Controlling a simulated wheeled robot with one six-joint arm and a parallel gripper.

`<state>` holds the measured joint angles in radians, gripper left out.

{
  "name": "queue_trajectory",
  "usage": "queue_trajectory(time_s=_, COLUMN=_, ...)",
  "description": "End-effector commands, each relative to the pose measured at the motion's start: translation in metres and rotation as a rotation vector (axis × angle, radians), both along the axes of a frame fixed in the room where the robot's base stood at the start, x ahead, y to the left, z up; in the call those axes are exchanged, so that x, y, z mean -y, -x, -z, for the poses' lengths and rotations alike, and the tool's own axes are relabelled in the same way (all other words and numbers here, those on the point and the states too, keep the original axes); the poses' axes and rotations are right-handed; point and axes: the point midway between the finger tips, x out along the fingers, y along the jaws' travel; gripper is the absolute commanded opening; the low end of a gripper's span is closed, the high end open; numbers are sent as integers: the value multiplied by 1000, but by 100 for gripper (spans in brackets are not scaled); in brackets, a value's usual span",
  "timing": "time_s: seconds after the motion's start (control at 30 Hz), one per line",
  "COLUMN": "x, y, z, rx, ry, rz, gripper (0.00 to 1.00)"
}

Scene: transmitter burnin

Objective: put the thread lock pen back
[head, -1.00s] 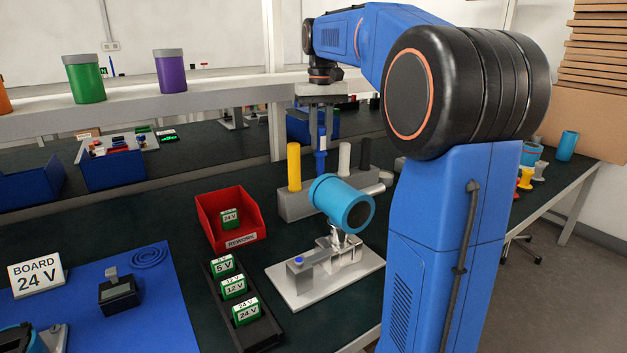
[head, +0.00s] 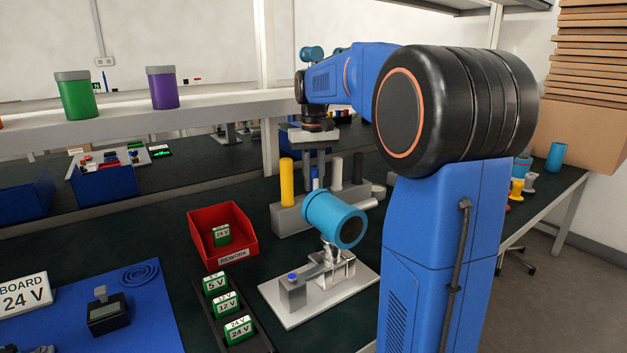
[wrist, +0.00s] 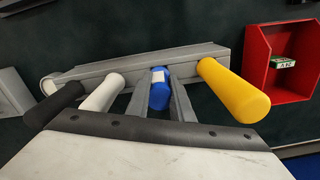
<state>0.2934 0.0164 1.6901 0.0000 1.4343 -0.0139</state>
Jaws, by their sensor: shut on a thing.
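The blue pen (wrist: 159,90), with a white band, is between the two grey fingers of my gripper (wrist: 161,100) in the wrist view. My gripper (head: 315,178) is shut on it, and the pen stands about upright. It is at the grey rack (head: 292,217), between a yellow pen (head: 287,182) and a white pen (head: 336,172). A black pen (head: 357,168) stands further right. The rack also shows in the wrist view (wrist: 205,55). The blue pen's lower end is at the rack, but I cannot tell whether it sits in a hole.
A cyan cylinder (head: 325,213) on a metal fixture (head: 320,290) stands in front of the rack. A red REWORK bin (head: 232,246) with a green block is to its left. A black tray of labelled green blocks (head: 250,335) is nearer.

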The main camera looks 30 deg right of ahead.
Motion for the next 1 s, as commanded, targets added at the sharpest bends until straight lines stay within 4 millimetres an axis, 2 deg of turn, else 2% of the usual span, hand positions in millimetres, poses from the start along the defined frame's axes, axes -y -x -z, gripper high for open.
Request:
queue_trajectory(time_s=0.1, x=0, y=0, z=3, rx=-1, ry=0, rz=0, gripper=0)
queue_trajectory(time_s=0.13, x=0, y=0, z=3, rx=-1, ry=0, rz=0, gripper=23)
queue_trajectory(time_s=0.2, x=0, y=0, z=3, rx=0, ry=0, rz=0, gripper=39)
queue_trajectory(time_s=0.5, x=0, y=0, z=2, rx=0, ry=0, rz=0, gripper=39)
queue_trajectory(time_s=0.63, x=0, y=0, z=-5, rx=1, ry=0, rz=0, gripper=39)
queue_trajectory(time_s=0.77, x=0, y=-1, z=-23, rx=3, ry=1, rz=0, gripper=39)
queue_trajectory(time_s=1.0, x=0, y=-1, z=-70, rx=3, ry=1, rz=0, gripper=39)
